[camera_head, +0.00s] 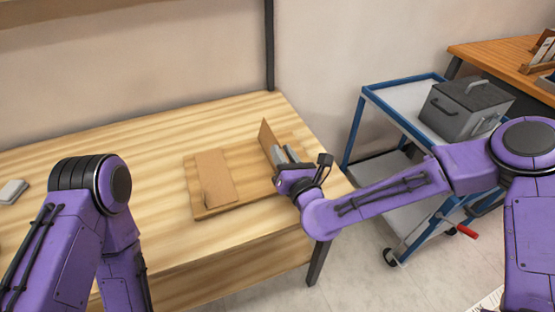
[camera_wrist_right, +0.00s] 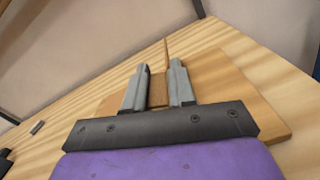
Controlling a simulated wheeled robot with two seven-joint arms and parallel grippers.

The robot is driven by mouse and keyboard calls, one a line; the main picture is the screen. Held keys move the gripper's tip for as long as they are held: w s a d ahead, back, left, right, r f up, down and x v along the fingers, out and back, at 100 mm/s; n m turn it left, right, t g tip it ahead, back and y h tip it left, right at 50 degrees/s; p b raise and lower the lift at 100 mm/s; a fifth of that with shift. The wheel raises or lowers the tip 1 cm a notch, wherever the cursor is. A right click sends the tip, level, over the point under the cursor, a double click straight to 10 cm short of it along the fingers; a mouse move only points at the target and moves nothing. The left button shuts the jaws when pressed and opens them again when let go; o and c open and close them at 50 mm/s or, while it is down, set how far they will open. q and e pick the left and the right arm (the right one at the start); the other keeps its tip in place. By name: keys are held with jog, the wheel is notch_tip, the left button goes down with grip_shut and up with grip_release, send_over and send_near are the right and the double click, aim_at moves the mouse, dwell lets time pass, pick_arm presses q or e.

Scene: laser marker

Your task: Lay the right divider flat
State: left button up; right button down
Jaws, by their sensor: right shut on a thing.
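The right divider (camera_head: 265,136) is a thin brown panel standing up from a wooden base board (camera_head: 205,213) on the table. My right gripper (camera_head: 284,152) is at its right side, shut on it. In the right wrist view the two grey fingers (camera_wrist_right: 159,70) stand on either side of a brown part of the divider (camera_wrist_right: 158,92), and its thin upright edge shows beyond them. Another brown panel (camera_head: 214,178) lies flat on the left part of the board. My left arm shows at the left of the head view, but its gripper is out of view.
The light wooden table (camera_head: 120,180) is mostly clear left of the board. A small grey object (camera_head: 12,191) lies at its left edge. A blue-framed cart (camera_head: 400,97) with a grey lidded box (camera_head: 465,110) stands to the right, behind my right arm. A brown desk (camera_head: 500,60) is beyond it.

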jog(key=shift+w+d+f+m+b, duration=0.2)
jog(key=shift+d+m+b, duration=0.3)
jog(key=shift+m+b, duration=0.3)
jog(key=shift+w+d+f+m+b, duration=0.1)
jog(key=shift+d+f+m+b, duration=0.1)
jog(key=shift+d+m+b, duration=0.4)
jog(key=shift+a, duration=0.1)
